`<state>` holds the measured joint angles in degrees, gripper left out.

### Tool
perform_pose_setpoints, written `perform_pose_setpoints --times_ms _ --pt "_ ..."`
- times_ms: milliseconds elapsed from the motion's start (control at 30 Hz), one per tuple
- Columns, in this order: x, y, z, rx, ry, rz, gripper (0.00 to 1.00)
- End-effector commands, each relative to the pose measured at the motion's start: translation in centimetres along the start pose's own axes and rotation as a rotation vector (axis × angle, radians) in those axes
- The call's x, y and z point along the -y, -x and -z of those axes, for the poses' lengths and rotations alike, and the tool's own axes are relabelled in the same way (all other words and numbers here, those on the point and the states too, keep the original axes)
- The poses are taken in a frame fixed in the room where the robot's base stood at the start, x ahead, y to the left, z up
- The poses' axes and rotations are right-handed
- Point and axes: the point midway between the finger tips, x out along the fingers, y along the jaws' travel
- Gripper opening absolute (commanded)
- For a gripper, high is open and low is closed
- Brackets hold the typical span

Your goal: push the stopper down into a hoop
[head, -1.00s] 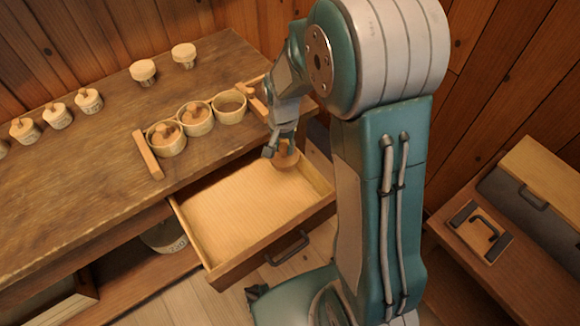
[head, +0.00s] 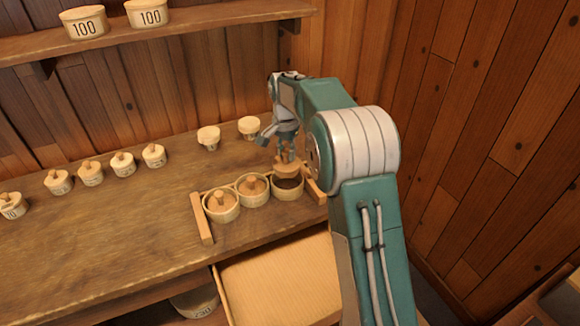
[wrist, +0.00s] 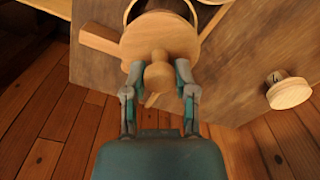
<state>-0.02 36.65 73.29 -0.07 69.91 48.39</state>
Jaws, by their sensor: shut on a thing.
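My gripper (head: 287,150) is shut on the knob of a round wooden stopper (head: 288,169) and holds it above the right-hand hoop. In the wrist view my gripper (wrist: 158,78) grips the knob, and the stopper's disc (wrist: 160,38) covers part of the hoop's opening. The right-hand hoop (head: 288,190) is open and dark inside. The middle hoop (head: 253,192) and the left hoop (head: 221,208) each have a knobbed stopper in them. The held stopper looks roughly level and apart from the hoop.
Wooden bars flank the hoop row, one at the left (head: 202,218) and one at the right (head: 314,187). Several small lidded pots stand behind, including one near my gripper (head: 249,126). An open drawer (head: 280,285) is below the bench (head: 120,230). A shelf (head: 170,33) hangs above.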

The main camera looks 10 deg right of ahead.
Motion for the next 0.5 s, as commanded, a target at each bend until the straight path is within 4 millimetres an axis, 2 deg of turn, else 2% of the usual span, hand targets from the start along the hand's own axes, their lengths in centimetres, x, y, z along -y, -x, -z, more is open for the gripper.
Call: perform_pose_setpoints --times_ms 167,500 --pt "0.1 0.1 0.3 0.001 -0.009 0.000 0.00" --pt "0.2 -1.6 0.2 0.001 -0.007 -0.001 0.00"
